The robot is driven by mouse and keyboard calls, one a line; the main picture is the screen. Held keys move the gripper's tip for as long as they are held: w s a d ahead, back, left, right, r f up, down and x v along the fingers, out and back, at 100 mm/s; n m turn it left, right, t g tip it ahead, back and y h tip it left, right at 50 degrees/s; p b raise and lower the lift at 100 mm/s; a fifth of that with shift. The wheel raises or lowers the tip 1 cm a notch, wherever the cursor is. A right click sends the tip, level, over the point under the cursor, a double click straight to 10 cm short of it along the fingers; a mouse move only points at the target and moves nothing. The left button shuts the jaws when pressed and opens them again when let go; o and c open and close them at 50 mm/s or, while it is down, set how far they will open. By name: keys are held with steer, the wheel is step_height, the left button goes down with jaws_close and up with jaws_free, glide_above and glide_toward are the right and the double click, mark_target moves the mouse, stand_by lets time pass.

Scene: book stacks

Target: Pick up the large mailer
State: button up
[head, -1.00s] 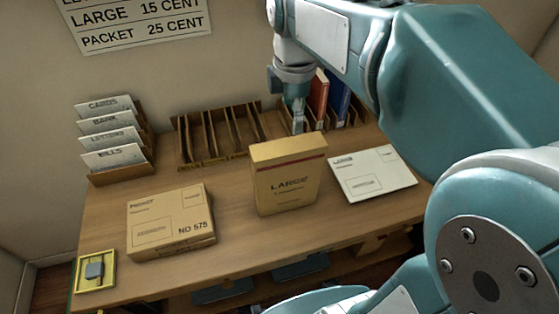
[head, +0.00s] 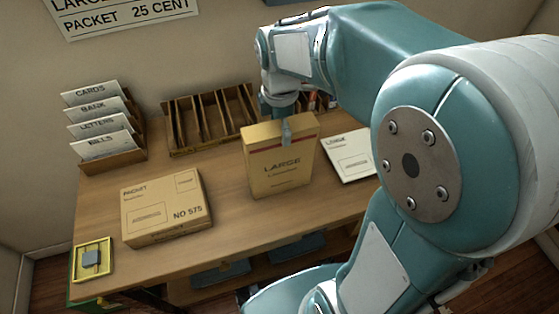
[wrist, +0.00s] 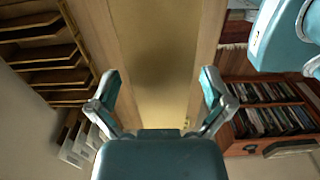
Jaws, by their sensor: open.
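The large mailer (head: 280,172) is a tan upright box marked LARGE with a red stripe, standing near the middle of the wooden desk. My gripper (head: 287,138) is open at its upper part and overlaps its top front edge in the head view. In the wrist view my open gripper (wrist: 161,88) has one finger on each side of the mailer's tan surface (wrist: 158,40), with nothing held. I cannot tell whether the fingers touch it.
A packet box (head: 165,208) lies left of the mailer. A flat white mailer (head: 347,158) lies to the right, partly hidden by my arm. Behind are a slotted wooden rack (head: 210,118) and a card sorter (head: 105,130). A small yellow tray (head: 92,260) sits at the front left corner.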

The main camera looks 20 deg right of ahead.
steer(key=shift+f, duration=0.1)
steer(key=shift+c, duration=0.3)
steer(key=c, duration=1.2)
